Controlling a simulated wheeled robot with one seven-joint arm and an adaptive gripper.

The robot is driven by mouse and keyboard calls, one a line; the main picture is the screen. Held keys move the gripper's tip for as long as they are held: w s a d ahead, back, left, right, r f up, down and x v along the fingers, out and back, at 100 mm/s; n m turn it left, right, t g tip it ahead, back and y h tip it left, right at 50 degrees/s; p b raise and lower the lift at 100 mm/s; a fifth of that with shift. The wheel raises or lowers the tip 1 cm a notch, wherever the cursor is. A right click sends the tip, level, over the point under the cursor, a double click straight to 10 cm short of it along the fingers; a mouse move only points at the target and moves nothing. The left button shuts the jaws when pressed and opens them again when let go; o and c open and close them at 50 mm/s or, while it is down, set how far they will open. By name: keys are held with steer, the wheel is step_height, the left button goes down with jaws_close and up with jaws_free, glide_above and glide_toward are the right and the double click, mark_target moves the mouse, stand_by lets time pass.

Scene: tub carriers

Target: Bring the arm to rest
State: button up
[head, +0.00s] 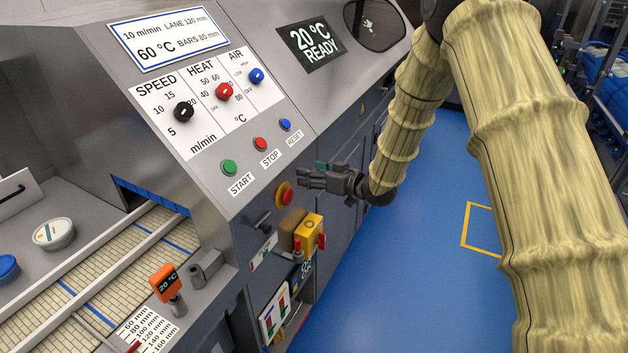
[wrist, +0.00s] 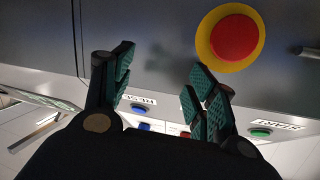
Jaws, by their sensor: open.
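My gripper (head: 312,178) is in front of the machine's sloping panel, at the end of my covered arm. It points left in the head view, just above and right of the red emergency button (head: 284,194) with its yellow ring. In the wrist view my gripper (wrist: 160,85) has its two padded fingers spread apart with nothing between them. The red emergency button (wrist: 235,38) shows there beyond the right finger. I cannot tell whether a finger touches the panel.
The control panel has green start (head: 229,167), red stop (head: 260,144) and blue reset (head: 285,125) buttons close to my gripper. A yellow box (head: 312,228) with a red handle sits below. A slatted conveyor (head: 100,255) lies left. Blue floor (head: 425,170) is clear at right.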

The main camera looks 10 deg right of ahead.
steer(key=shift+s+d+f, duration=0.1)
steer(key=shift+s+f, duration=0.2)
steer(key=shift+f, duration=0.2)
